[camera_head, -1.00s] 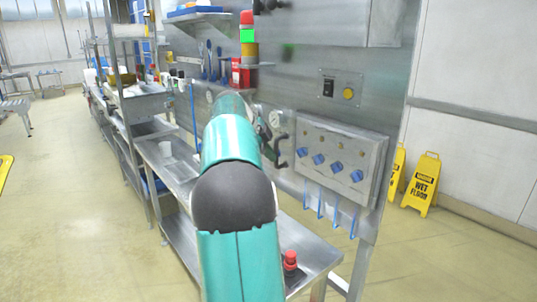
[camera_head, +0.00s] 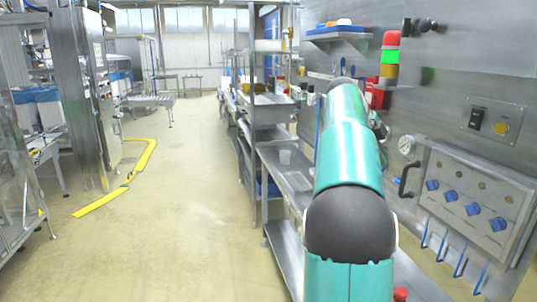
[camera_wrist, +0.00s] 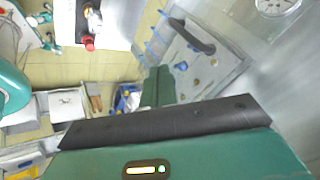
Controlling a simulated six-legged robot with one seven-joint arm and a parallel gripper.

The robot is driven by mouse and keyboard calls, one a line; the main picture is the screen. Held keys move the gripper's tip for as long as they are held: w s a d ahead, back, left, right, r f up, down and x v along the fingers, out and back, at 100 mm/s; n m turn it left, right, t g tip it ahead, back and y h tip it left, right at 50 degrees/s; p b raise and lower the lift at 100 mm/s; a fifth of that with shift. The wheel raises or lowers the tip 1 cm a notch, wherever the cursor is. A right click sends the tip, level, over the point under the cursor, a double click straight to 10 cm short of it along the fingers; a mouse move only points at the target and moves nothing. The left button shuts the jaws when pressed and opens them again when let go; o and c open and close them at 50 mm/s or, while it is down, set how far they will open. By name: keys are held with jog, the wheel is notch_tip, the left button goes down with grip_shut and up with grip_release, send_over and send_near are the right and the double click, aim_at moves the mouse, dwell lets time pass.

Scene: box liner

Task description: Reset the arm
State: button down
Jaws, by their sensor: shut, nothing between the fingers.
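My teal arm (camera_head: 345,190) with its dark joint reaches forward and up at the right of the head view, in front of the steel panel wall. My gripper (camera_wrist: 158,85) shows in the wrist view as a narrow green piece beyond a black bar. It is shut and holds nothing. In the head view the gripper is hidden behind the arm.
A control box (camera_head: 470,200) with blue knobs and a dark handle (camera_head: 408,180) are close right of the arm. Shelving (camera_head: 265,110) is behind.

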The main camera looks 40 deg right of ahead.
jog(key=w+a+f+n+t+y, duration=0.1)
jog(key=w+a+f+n+t, duration=0.15)
jog(key=a+n, duration=0.85)
jog(key=w+a+f+n+t+y, duration=0.15)
jog(key=w+a+n+t, duration=0.35)
jog(key=a, duration=1.2)
jog(key=s+a+f+n+y, duration=0.1)
jog(key=s+a+f+n, duration=0.3)
jog(key=a, duration=0.4)
jog(key=s+a+f+n+t+y, duration=0.1)
jog(key=s+a+f+n, duration=0.3)
jog(key=a+n, duration=0.3)
jog(key=s+a+f+n+y, duration=0.2)
jog(key=s+a+f+n, duration=0.3)
jog(key=a, duration=0.4)
jog(key=shift+a+f+n+t, duration=0.2)
jog(key=shift+f+n+t, duration=0.15)
jog(key=shift+f+n, duration=0.15)
jog(key=shift+s, duration=0.1)
